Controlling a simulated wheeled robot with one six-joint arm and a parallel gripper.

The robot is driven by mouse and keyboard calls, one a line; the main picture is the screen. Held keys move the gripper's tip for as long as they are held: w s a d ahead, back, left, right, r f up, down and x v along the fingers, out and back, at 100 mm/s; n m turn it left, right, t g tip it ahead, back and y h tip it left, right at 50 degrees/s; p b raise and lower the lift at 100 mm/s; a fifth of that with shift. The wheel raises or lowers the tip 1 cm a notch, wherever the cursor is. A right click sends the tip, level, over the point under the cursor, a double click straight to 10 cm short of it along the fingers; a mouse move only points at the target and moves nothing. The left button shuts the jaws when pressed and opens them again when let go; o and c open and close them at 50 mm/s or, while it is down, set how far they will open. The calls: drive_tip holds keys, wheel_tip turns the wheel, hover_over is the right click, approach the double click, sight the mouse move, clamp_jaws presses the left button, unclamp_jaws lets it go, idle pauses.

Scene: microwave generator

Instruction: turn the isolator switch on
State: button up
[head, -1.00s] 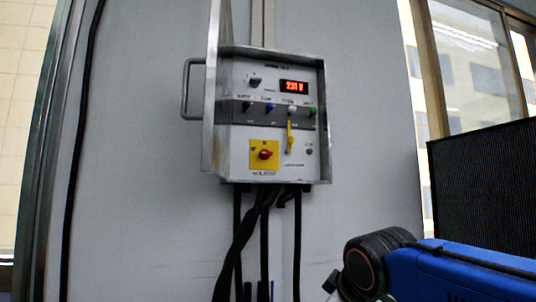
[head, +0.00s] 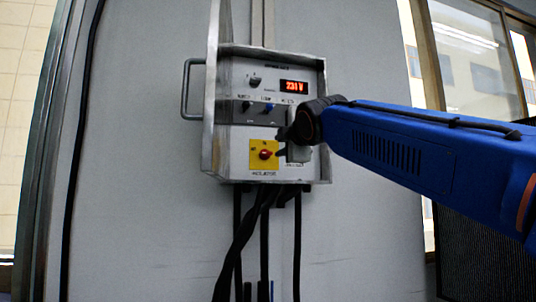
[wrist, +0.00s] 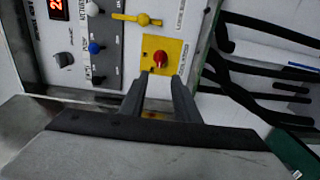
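The isolator switch is a red knob (head: 265,154) on a yellow square plate (head: 256,146), low on the left of the control panel. In the wrist view the knob (wrist: 160,59) sits just beyond and between my fingertips. My gripper (wrist: 158,80) is open, its two dark fingers apart with nothing between them. In the head view my gripper (head: 281,146) is just right of the knob and covers the right part of the panel. I cannot tell whether a finger touches the plate. The label around the knob is too small to read.
The panel sits in a metal box (head: 326,170) with its door (head: 213,90) swung open at the left. A yellow lever (wrist: 135,19) and coloured knobs lie close by. Black cables (head: 240,235) hang below.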

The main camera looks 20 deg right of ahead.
sight(267, 153)
drive_tip(key=w, duration=1.4)
drive_tip(key=shift+w, duration=0.15)
clamp_jaws()
